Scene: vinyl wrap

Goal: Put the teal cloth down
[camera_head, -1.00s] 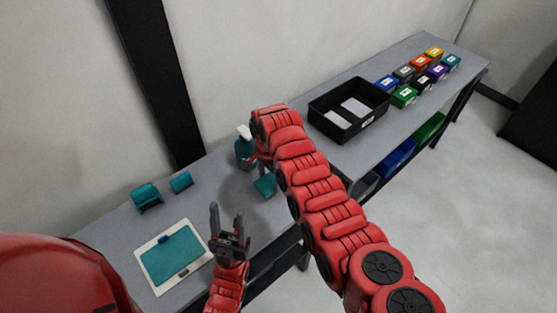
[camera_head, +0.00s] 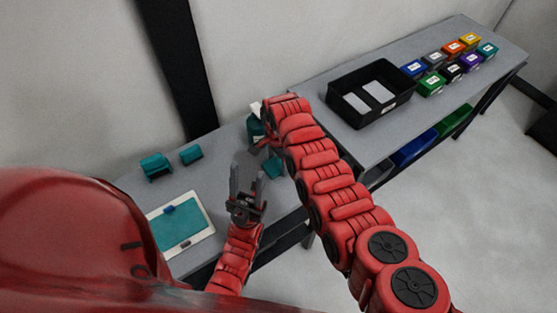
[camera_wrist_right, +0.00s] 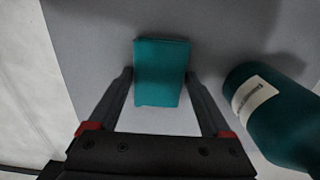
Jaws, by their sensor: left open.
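The teal cloth (camera_head: 273,167) is a small folded block near the front of the grey table. In the right wrist view the cloth (camera_wrist_right: 162,72) sits between the two fingers of my right gripper (camera_wrist_right: 160,78), which meet its two side edges. In the head view the right gripper (camera_head: 266,143) is partly hidden by its own arm. How far the cloth is above the table is hard to tell. My left gripper (camera_head: 248,178) is open and empty, fingers pointing up in the picture, just left of the cloth.
A teal spray bottle (camera_head: 254,128) stands close beside the right gripper; it also shows in the wrist view (camera_wrist_right: 272,112). A white-framed teal panel (camera_head: 207,232) and two teal blocks (camera_head: 155,165) lie left. A black tray (camera_head: 345,108) and several coloured bins (camera_head: 431,86) are right.

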